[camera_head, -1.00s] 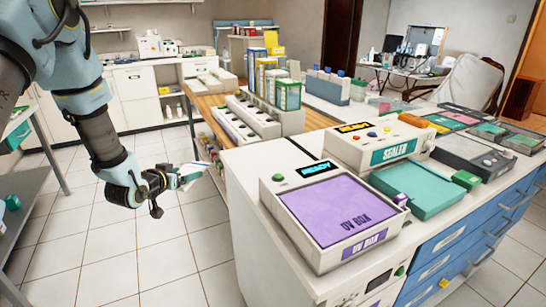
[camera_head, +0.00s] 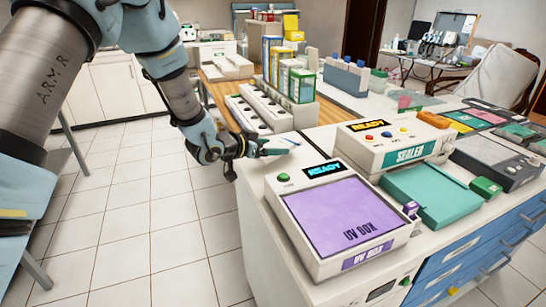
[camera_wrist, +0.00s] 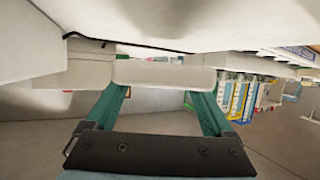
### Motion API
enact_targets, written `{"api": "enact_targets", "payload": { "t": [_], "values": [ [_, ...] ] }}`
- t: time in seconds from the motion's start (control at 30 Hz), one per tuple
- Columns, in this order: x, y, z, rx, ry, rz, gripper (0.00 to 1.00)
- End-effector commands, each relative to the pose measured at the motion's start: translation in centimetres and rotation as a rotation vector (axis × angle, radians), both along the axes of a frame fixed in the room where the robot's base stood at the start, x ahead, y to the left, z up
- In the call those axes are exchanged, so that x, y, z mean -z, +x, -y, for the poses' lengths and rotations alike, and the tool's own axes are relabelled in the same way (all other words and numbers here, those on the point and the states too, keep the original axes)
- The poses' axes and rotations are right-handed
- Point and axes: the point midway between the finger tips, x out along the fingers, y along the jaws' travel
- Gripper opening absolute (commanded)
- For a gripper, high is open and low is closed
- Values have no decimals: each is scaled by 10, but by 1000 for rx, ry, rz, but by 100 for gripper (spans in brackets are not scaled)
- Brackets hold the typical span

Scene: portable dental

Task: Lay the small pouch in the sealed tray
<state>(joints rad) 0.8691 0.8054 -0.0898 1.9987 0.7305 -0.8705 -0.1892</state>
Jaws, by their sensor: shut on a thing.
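My gripper (camera_head: 268,150) is beside the back left corner of the counter, just behind the UV box. It points right. In the wrist view my gripper (camera_wrist: 158,90) is shut on a pale, flat thing (camera_wrist: 165,74) that spans its teal fingers; I take it to be the small pouch. In the head view only a small pale bit of the pouch (camera_head: 291,142) shows at the fingertips. A flat teal tray (camera_head: 428,196) lies in front of the sealer, right of the UV box; I cannot tell for certain that it is the sealed tray.
The UV box (camera_head: 335,222) with a purple lid and the sealer (camera_head: 393,147) stand between my gripper and the teal tray. A small green block (camera_head: 486,187) sits right of the tray. Racks with boxes (camera_head: 305,112) stand behind my gripper.

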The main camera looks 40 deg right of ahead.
Motion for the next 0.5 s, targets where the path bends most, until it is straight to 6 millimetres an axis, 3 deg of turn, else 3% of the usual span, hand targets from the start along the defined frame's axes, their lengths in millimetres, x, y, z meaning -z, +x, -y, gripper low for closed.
{"api": "enact_targets", "payload": {
  "t": [0.3, 0.5],
  "values": [
    [37, 0, 0, 0, 1, -1, 20],
    [43, 0, 0, -1, -3, 0, 20]
  ]
}}
